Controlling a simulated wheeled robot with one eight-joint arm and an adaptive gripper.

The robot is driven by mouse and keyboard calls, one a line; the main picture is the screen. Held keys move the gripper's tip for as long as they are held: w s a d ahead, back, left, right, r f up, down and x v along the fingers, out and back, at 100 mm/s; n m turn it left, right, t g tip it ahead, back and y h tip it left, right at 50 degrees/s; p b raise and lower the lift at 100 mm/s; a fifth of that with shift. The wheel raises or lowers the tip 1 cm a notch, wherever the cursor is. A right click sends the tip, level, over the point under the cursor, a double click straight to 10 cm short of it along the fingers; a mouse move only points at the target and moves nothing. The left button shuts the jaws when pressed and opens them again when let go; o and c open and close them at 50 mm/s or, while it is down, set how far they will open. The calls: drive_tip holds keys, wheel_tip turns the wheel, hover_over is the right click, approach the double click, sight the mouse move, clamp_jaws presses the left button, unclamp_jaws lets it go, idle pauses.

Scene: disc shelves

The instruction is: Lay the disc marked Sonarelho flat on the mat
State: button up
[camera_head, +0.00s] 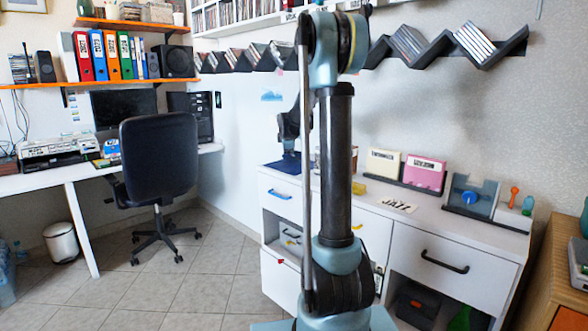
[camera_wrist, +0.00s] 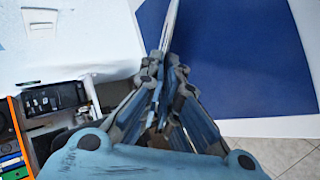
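The dark blue mat (camera_head: 282,167) lies on the left end of the white cabinet top, partly hidden by my arm. It fills much of the upper right of the wrist view (camera_wrist: 235,60). My gripper (camera_wrist: 163,65) is over the mat's left edge in the wrist view, its fingers close together on a thin pale disc (camera_wrist: 172,25). The disc shows edge-on, standing up from the fingertips, so its marking cannot be read.
A cream case (camera_head: 383,165) and a pink case (camera_head: 425,175) stand in a dark rack on the cabinet. A "JAZZ" card (camera_head: 398,202) lies at the front. A zigzag shelf (camera_head: 490,50) with discs hangs above.

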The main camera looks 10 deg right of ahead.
drive_tip(key=shift+o, duration=1.1)
drive_tip(key=d+v, duration=0.1)
drive_tip(key=v, duration=0.7)
drive_tip(key=shift+a, duration=0.45)
wheel_tip(320, 180, up, 8)
drive_tip(key=s, duration=0.2)
drive_tip(key=s+f+m+g, duration=0.2)
drive_tip(key=s+f+m, duration=0.3)
drive_tip(key=s+f, duration=0.5)
drive_tip(key=s+f+m+g+y, duration=0.1)
drive_tip(key=s+f+m+g, duration=0.2)
drive_tip(key=s+f, duration=0.7)
drive_tip(key=s+f+m+g, duration=0.2)
drive_tip(key=s+f+m, duration=0.6)
drive_tip(key=s, duration=2.1)
drive_tip(key=shift+f+g+y, duration=0.3)
drive_tip(key=shift+f, duration=0.6)
